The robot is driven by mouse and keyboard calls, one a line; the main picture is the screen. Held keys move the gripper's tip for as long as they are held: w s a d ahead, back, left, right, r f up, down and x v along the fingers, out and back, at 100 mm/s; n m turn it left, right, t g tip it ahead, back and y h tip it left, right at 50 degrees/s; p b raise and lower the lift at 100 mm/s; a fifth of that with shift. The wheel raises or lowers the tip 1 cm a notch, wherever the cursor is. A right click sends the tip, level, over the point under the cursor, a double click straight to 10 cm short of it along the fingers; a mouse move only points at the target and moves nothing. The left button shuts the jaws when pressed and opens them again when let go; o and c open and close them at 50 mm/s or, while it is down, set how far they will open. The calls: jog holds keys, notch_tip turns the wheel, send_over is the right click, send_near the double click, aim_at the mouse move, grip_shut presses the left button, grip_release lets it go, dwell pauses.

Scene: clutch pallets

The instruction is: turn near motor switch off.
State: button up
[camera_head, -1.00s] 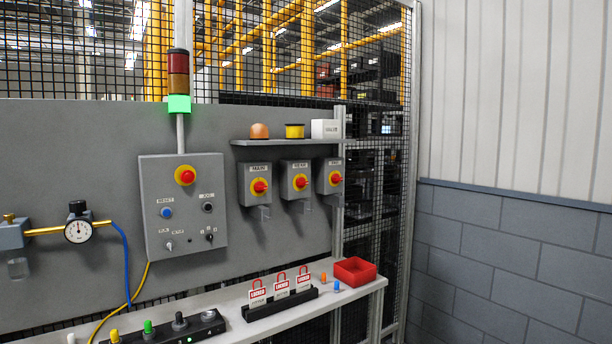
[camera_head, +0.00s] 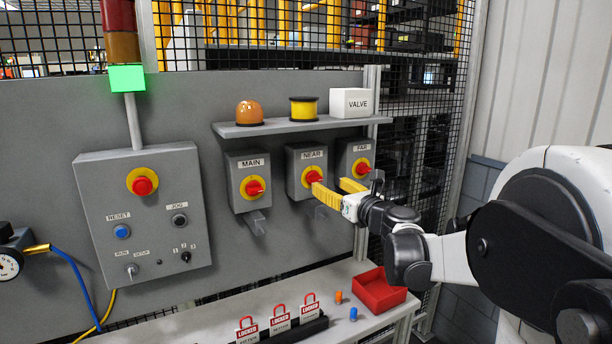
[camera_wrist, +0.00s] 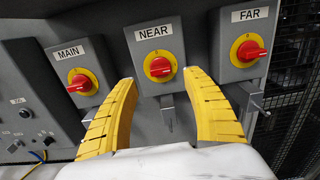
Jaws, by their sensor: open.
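The NEAR motor switch (camera_head: 312,176) is a grey box with a red knob on a yellow disc, on the grey panel between the MAIN switch (camera_head: 252,186) and the FAR switch (camera_head: 360,168). In the wrist view the NEAR knob (camera_wrist: 160,68) sits ahead of and between my yellow fingertips, and nothing shows between the fingers. My gripper (camera_head: 330,190) is open in front of the NEAR and FAR boxes; it also shows in the wrist view (camera_wrist: 160,75). One finger overlaps the lower edge of the NEAR knob in the head view. I cannot tell whether it touches.
A shelf (camera_head: 275,129) above the switches bears an orange dome, a yellow spool and a VALVE box (camera_head: 352,102). Metal hasps hang below the switches. Below is a bench (camera_head: 215,325) with a red tray (camera_head: 380,291) and LOCKED padlocks (camera_head: 280,318). A control box (camera_head: 145,210) is at left.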

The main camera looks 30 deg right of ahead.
aim_at(314, 176)
jog(key=w+b, duration=0.1)
jog(key=w, duration=0.7)
jog(key=shift+w+a, duration=0.15)
jog(key=shift+w, duration=0.05)
jog(key=c, duration=1.2)
